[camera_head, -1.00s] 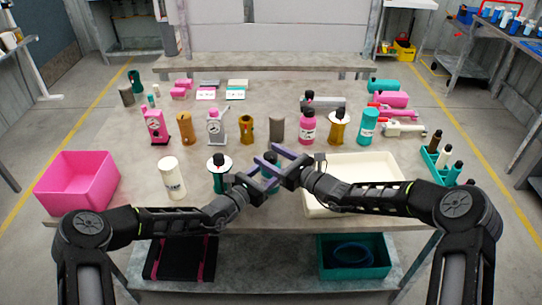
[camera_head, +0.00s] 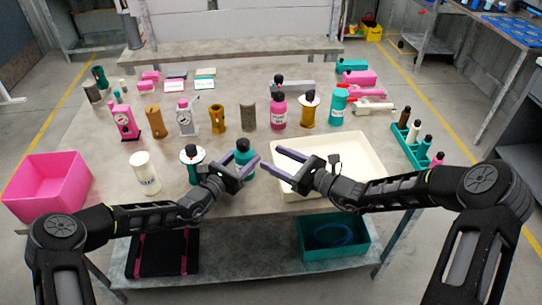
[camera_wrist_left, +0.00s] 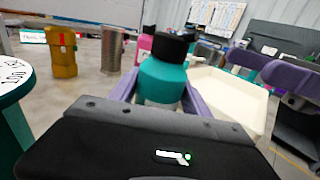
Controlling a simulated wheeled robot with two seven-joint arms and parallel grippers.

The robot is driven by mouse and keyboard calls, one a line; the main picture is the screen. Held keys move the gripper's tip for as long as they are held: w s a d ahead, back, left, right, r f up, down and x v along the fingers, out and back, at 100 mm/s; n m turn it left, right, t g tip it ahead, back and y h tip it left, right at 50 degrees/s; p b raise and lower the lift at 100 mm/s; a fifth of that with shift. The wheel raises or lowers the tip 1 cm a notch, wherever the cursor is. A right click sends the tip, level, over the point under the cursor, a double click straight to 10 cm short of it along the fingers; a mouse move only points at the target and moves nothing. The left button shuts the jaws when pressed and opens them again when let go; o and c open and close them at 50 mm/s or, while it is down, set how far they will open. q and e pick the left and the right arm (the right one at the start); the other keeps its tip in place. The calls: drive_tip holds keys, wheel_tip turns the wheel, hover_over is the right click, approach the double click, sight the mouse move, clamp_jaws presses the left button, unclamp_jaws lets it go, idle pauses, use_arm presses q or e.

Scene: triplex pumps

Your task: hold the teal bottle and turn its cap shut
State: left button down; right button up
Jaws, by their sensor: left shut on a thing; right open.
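The teal bottle (camera_head: 245,158) with a black cap (camera_head: 242,145) stands upright near the front middle of the table. My left gripper (camera_head: 248,168) is shut on its body. In the left wrist view the bottle (camera_wrist_left: 162,82) sits between the purple fingers, and its black cap (camera_wrist_left: 172,47) is on top; whether it is tight I cannot tell. My right gripper (camera_head: 273,160) is open and empty, just right of the bottle and apart from it. Its purple fingers also show in the left wrist view (camera_wrist_left: 278,78).
A cream tray (camera_head: 372,172) lies beneath and right of my right gripper. A teal bottle with a white disc (camera_head: 193,172) and a white bottle (camera_head: 146,175) stand left of my left gripper. A pink bin (camera_head: 45,185) is at far left. Several pumps and bottles line the table behind.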

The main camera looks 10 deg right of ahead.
use_arm(q)
drive_tip(key=shift+c, duration=2.1)
unclamp_jaws()
drive_tip(key=v, duration=1.2)
